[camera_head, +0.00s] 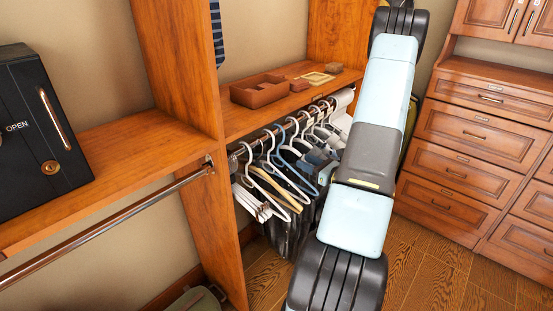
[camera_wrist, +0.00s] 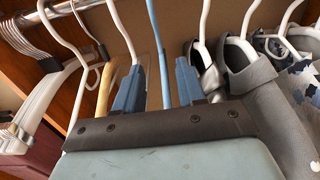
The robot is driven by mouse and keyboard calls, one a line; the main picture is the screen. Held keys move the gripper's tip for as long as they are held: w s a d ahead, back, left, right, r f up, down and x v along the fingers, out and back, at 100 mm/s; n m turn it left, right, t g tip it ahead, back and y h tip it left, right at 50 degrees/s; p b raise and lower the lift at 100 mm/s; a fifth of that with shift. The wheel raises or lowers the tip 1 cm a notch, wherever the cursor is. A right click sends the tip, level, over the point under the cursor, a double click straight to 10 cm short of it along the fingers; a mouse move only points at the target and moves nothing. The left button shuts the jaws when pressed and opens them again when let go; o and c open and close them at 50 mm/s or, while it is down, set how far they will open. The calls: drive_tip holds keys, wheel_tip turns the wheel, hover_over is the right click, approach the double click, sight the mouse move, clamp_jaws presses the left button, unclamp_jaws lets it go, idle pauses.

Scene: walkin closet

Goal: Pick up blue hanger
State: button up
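The blue hanger (camera_head: 291,178) hangs on the closet rail among white hangers in the head view. In the wrist view its thin blue stem (camera_wrist: 157,40) runs down between my two blue fingers. My gripper (camera_wrist: 160,65) is open, with one finger on each side of the stem and visible gaps to it. The lower part of the hanger is hidden behind my gripper's dark palm.
White hangers (camera_wrist: 66,60) and a yellowish hanger (camera_wrist: 104,90) hang close on the left. Grey garments (camera_wrist: 246,72) hang close on the right. A brown tray (camera_head: 258,92) sits on the shelf above the metal rail (camera_head: 262,139). Drawers (camera_head: 470,135) stand at the right.

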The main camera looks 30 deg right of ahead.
sight(278, 156)
drive_tip(key=x, duration=0.8)
drive_tip(key=shift+a, duration=0.3)
drive_tip(key=shift+f+x, duration=0.1)
drive_tip(key=shift+x, duration=1.25)
drive_tip(key=shift+f+x, duration=0.15)
drive_tip(key=shift+x, duration=1.25)
drive_tip(key=shift+d, duration=0.15)
drive_tip(key=shift+c, duration=0.3)
clamp_jaws()
